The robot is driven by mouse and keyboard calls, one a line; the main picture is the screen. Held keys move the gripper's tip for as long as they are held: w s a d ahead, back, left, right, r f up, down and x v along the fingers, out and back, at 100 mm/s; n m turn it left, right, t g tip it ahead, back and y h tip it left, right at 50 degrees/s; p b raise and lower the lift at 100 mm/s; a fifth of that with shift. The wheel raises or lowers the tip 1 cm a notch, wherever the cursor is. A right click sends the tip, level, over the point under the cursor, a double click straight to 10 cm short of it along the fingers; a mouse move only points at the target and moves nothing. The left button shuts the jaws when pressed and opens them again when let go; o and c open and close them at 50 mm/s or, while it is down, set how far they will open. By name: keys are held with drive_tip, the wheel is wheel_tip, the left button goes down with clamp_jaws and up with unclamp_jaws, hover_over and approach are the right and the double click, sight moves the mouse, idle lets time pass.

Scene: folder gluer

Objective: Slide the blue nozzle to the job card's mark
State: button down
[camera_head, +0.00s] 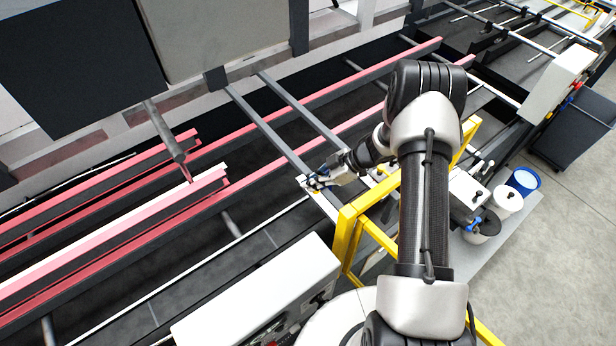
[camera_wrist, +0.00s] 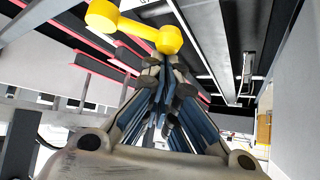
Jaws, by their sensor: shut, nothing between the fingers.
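My gripper (camera_head: 322,183) is shut and empty at the end of my outstretched arm, at the white end of a cross rail (camera_head: 318,200) over the machine. In the wrist view its fingers (camera_wrist: 165,62) come together just below a yellow part with rounded ends (camera_wrist: 135,27). The fingertips look close to this part; I cannot tell whether they touch it. A small yellow spot shows beside the gripper in the head view. I cannot make out the blue nozzle or the job card's mark; the gripper hides part of the rail.
A yellow guard frame (camera_head: 347,235) stands beside my arm. Red-edged rails (camera_head: 110,240) run along the machine. A white control box (camera_head: 262,292) is at the front. Grey floor (camera_head: 545,270) is clear at lower right.

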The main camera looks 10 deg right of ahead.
drive_tip(key=shift+s+d+f+n+g, duration=0.15)
drive_tip(key=shift+d+n+g, duration=0.1)
drive_tip(key=shift+n+g, duration=0.2)
drive_tip(key=shift+s+d+r+n+g, duration=0.15)
drive_tip(key=shift+d+n+g, duration=0.15)
drive_tip(key=shift+n, duration=0.25)
drive_tip(key=shift+s+d, duration=0.15)
drive_tip(key=shift+d, duration=0.1)
drive_tip(key=shift+a+r, duration=0.15)
drive_tip(key=shift+a, duration=0.2)
drive_tip(key=d+r, duration=0.4)
drive_tip(key=r, duration=0.4)
drive_tip(key=shift+d, duration=0.2)
drive_tip(key=shift+s, duration=0.15)
